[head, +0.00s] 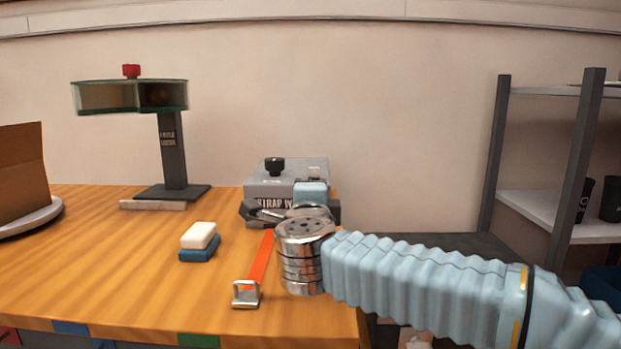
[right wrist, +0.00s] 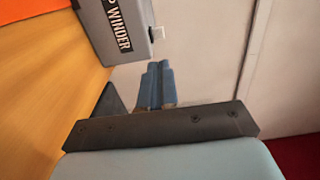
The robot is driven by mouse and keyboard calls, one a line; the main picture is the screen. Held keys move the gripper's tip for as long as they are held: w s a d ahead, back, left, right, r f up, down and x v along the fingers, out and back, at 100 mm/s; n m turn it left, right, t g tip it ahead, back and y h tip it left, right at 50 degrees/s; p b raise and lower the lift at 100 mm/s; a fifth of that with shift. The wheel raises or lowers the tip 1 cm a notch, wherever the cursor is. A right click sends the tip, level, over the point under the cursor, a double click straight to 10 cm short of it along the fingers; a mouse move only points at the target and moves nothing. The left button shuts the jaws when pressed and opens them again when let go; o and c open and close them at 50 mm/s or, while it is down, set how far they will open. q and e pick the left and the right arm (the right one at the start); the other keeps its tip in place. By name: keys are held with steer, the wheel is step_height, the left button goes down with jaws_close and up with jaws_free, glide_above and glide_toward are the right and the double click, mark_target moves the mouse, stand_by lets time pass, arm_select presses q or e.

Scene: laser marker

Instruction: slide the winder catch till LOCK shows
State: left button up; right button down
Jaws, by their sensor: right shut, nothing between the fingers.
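The grey strap winder (head: 262,187) stands at the table's back right edge, with a black knob (head: 274,166) on top. A small pale piece (head: 314,171), perhaps the catch, sits on its top right; it also shows in the right wrist view (right wrist: 158,33). No LOCK word is readable. My right gripper (head: 311,188) is in front of the winder's right side, partly hidden by my wrist. In the right wrist view its blue fingers (right wrist: 159,67) are shut and empty, apart from the winder (right wrist: 118,25). My left gripper is out of view.
An orange strap (head: 260,265) runs forward to a metal buckle (head: 246,293). A white and blue block (head: 199,241) lies to its left. A lamp-like stand (head: 173,150) is at the back left. A shelf rack (head: 545,200) stands at right.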

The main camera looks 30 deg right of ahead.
mark_target(315, 171)
steer(key=p+x, duration=0.2)
steer(key=x, duration=1.2)
steer(key=shift+a, duration=0.1)
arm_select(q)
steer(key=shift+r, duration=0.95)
